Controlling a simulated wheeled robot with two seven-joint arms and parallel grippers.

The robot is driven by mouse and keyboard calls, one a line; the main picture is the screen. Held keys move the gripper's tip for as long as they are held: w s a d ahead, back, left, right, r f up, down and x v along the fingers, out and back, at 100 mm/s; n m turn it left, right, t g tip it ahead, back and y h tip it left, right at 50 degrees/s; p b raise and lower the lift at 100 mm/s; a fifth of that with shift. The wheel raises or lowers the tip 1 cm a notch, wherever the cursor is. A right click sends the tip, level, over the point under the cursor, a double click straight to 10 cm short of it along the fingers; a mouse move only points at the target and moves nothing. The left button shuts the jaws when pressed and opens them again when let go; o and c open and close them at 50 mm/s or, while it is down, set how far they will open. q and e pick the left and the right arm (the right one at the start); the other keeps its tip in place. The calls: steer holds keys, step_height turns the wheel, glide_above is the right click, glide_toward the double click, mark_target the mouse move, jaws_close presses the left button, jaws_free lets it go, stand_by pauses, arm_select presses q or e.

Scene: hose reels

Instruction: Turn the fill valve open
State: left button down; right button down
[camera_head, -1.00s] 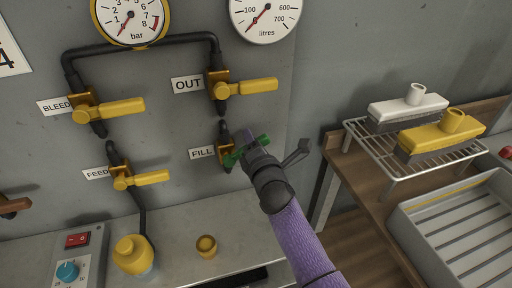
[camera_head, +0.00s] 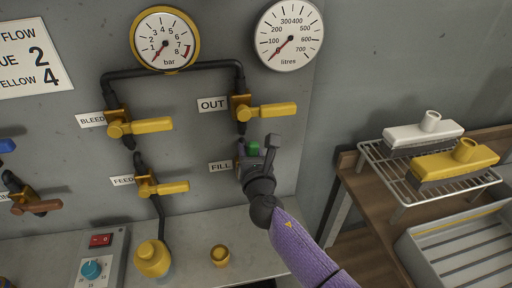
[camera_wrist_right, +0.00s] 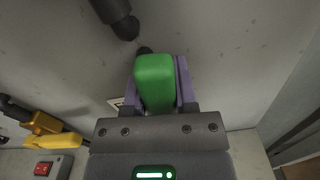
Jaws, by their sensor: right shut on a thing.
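The fill valve is by the FILL label (camera_head: 220,167) on the grey panel, below the OUT valve. Its green handle (camera_head: 252,148) shows only in part in the head view, behind my gripper. My right gripper (camera_head: 256,158) is at the handle, its purple arm coming from the lower right. In the right wrist view the green handle (camera_wrist_right: 154,82) lies between the two purple-sided fingers, and the gripper is shut on it. The valve body is mostly hidden. My left gripper is not in view.
Yellow-handled OUT (camera_head: 267,111), BLEED (camera_head: 146,126) and FEED (camera_head: 166,188) valves surround it on the panel. Two gauges are above. A wire rack (camera_head: 400,186) with two brushes is at right.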

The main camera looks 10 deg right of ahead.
steer(key=shift+a+n+p, duration=0.3)
steer(key=shift+a+n, duration=0.3)
steer(key=shift+n, duration=0.4)
steer(key=shift+c, duration=2)
jaws_free()
steer(key=shift+a, duration=0.1)
steer(key=s+p, duration=0.3)
steer(key=s, duration=0.7)
steer(key=shift+d, duration=0.2)
